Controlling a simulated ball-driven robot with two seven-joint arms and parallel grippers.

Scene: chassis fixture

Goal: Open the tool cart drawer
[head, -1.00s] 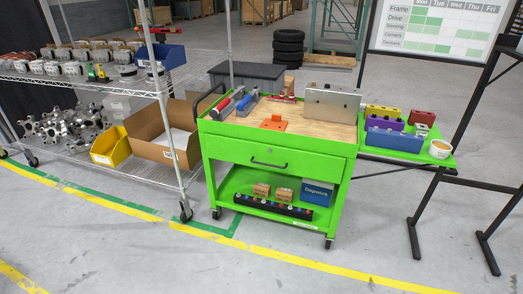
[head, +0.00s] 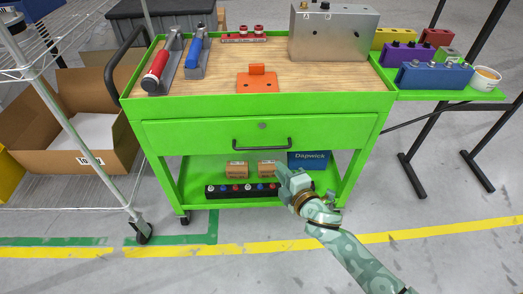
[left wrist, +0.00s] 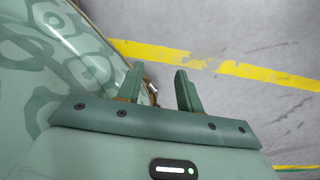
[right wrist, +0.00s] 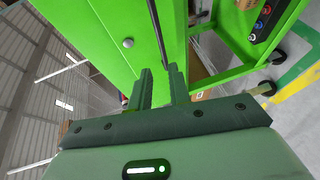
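The green tool cart (head: 135,110) stands in the middle of the head view. Its drawer (head: 200,133) is shut, with a black bar handle (head: 262,146) and a round lock above it. My right gripper (head: 283,171) is in front of the cart, a little below the right part of the handle. In the right wrist view its fingers (right wrist: 158,84) are apart, and the handle (right wrist: 157,32) runs toward the gap between their tips. I cannot tell whether they touch it. My left gripper (left wrist: 157,82) shows only in the left wrist view, open and empty above the floor.
The cart top holds red and blue clamp tools (head: 195,55), an orange bracket (head: 257,80) and a metal box (head: 332,35). A side shelf (head: 460,95) carries coloured blocks. A wire rack (head: 85,140) stands left. The floor before the cart is clear.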

